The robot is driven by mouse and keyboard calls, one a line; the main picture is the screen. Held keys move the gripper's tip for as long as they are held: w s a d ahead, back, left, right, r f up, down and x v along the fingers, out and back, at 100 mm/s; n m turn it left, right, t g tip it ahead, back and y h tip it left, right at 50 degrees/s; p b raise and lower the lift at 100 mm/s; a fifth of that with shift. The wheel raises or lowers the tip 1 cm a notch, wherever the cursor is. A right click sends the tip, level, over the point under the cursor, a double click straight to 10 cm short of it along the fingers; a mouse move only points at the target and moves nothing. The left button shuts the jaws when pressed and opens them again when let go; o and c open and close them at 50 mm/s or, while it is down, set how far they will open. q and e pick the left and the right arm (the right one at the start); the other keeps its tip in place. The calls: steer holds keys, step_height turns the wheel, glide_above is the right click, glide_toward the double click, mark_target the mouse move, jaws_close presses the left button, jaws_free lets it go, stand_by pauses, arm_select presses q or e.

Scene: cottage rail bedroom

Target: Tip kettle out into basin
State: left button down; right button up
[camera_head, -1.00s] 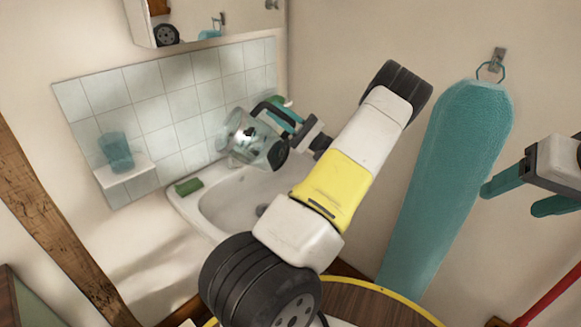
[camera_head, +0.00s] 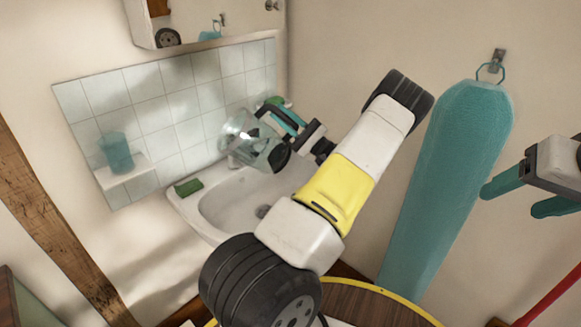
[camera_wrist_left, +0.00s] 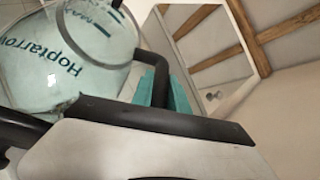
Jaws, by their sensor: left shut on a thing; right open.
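The kettle (camera_head: 248,140) is a clear glass jug with a black handle and black base. It is tilted on its side above the basin (camera_head: 225,205), its open end toward the tiled wall. My left gripper (camera_head: 287,127) is shut on the kettle's handle. In the left wrist view the kettle's glass (camera_wrist_left: 70,60) shows printed lettering, and the black handle (camera_wrist_left: 155,75) passes by the teal fingers. Whether any water is in it or leaving it I cannot tell. My right gripper (camera_head: 515,195) is open and empty at the right edge, with teal fingers.
A green soap bar (camera_head: 188,187) lies on the basin's left rim. A teal cup (camera_head: 116,152) stands on a small wall shelf (camera_head: 126,178). A mirror cabinet (camera_head: 210,20) hangs above.

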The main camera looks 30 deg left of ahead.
arm_select(q)
steer(key=shift+w+d+f+m+t+y+b, duration=0.25)
steer(key=shift+w+d+m+t+y+b, duration=0.1)
steer(key=shift+w+d+m+y, duration=0.1)
steer(key=shift+w+d+f+m+t+y+b, duration=0.2)
steer(key=shift+w+d+m+t+y+b, duration=0.15)
steer(key=shift+w+d+y, duration=0.1)
stand_by(1.7)
